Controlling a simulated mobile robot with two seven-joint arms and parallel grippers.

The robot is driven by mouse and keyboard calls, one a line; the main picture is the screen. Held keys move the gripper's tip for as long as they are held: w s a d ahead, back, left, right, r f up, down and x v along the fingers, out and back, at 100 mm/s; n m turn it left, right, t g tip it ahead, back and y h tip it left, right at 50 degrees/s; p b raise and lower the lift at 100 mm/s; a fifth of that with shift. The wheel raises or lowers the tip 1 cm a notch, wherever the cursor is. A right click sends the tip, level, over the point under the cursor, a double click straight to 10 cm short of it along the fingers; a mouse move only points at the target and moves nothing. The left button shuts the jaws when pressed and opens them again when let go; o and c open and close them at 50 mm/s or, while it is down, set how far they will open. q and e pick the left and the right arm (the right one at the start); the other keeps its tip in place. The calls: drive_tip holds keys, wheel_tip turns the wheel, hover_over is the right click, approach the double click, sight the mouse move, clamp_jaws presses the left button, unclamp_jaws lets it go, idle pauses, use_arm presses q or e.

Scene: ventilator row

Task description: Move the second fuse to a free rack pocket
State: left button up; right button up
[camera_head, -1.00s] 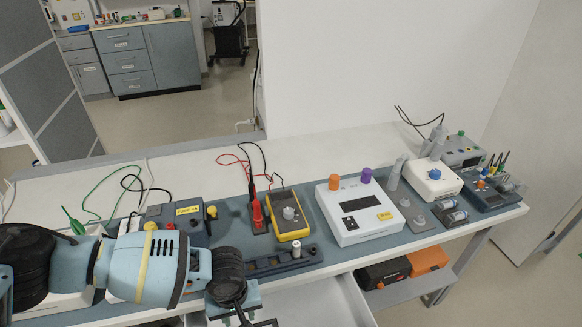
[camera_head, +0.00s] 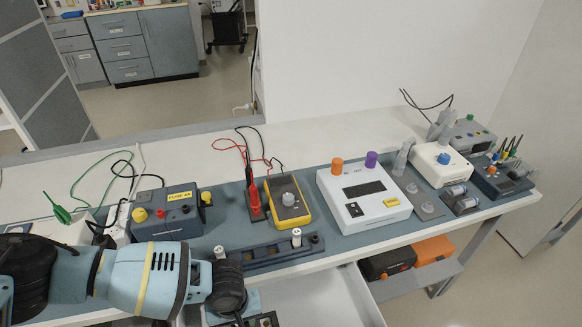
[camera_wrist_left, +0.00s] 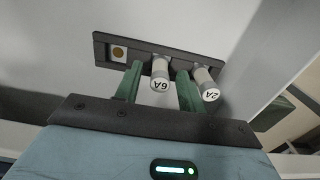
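In the left wrist view, a dark strip (camera_wrist_left: 105,47) holds two white-capped fuses, one marked 6A (camera_wrist_left: 160,84) and one marked 2A (camera_wrist_left: 209,93). A square with a brown dot (camera_wrist_left: 119,52) is at its left end. My left gripper (camera_wrist_left: 160,68) has its green fingers apart, one on each side of the 6A fuse, with small gaps visible. In the head view, the blue-grey rack (camera_head: 262,255) lies along the bench's front edge, with one pale fuse (camera_head: 219,253) at its left and another (camera_head: 296,238) near its right end. My right gripper is out of view.
An open white drawer (camera_head: 325,300) is below the bench front. Behind the rack stand a yellow multimeter (camera_head: 288,203), a grey-blue fuse box (camera_head: 166,222) and a white device (camera_head: 362,205). Black and orange cases (camera_head: 388,262) sit on a lower shelf at right.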

use_arm(q)
drive_tip(key=shift+f, duration=0.6)
drive_tip(key=shift+p, duration=0.3)
idle(0.4)
clamp_jaws()
